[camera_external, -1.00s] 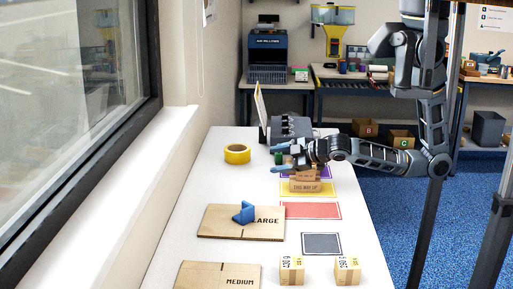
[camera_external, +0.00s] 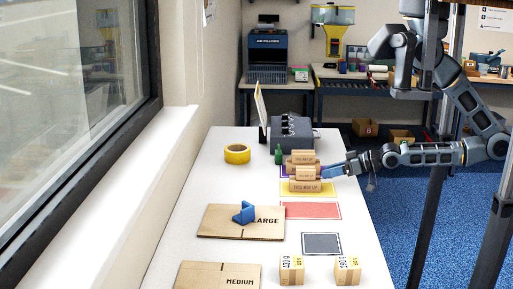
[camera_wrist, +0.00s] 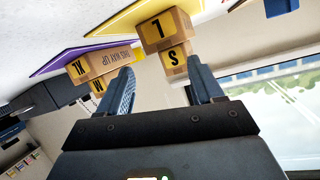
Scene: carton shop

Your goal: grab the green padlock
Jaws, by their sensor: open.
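The green padlock (camera_external: 278,154) stands small and upright on the white table, left of the rear carton stack and in front of the dark grey device. It does not show in the wrist view. My gripper (camera_external: 328,170) is at the right edge of the table, just right of the carton stacks, with the cartons between it and the padlock. In the wrist view my gripper (camera_wrist: 160,78) has its two blue fingers spread apart, with nothing held between them.
Stacked cartons marked L (camera_wrist: 158,34) and S stand on a yellow mat (camera_external: 318,189); cartons marked XL (camera_wrist: 80,70) and M are on a purple mat (camera_wrist: 70,52). Yellow tape (camera_external: 237,153) lies left of the padlock. The grey device (camera_external: 291,131) stands behind it.

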